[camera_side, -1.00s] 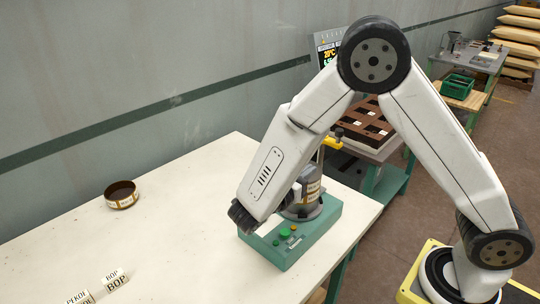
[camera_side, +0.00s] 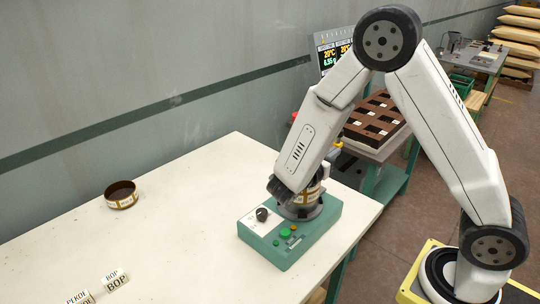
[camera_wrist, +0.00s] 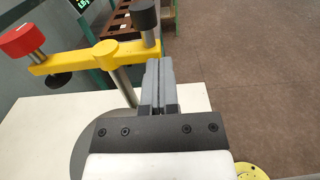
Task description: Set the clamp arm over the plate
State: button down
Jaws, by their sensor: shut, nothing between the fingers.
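The yellow clamp arm (camera_wrist: 80,60) spans the upper left of the wrist view on a metal post (camera_wrist: 124,88). It has a red knob (camera_wrist: 22,40) at its left end and a black knob (camera_wrist: 145,14) at its right end. My gripper (camera_wrist: 160,62) is shut and empty, its fingertips near the black-knob end; contact is unclear. Below the clamp arm is a grey round surface (camera_wrist: 88,150), perhaps the plate, partly hidden by my gripper. In the side view, my arm covers most of the clamp arm (camera_side: 338,147) and hides my fingers.
A round tin (camera_side: 121,195) and small label cards (camera_side: 115,281) lie on the white table (camera_side: 170,230). A brown compartment tray (camera_side: 374,120) and a display (camera_side: 330,55) stand behind.

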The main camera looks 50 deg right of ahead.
jog(key=shift+s+d+n+t, duration=0.15)
jog(key=shift+d+n+t, duration=0.2)
jog(key=shift+t, duration=0.3)
jog(key=shift+s+d+n+t, duration=0.1)
jog(key=shift+s+n+t, duration=0.05)
jog(key=shift+n+t, duration=0.4)
jog(key=shift+d, duration=2.9)
jog(key=s+a, duration=0.9)
jog(key=s, duration=0.1)
jog(key=shift+a, duration=0.4)
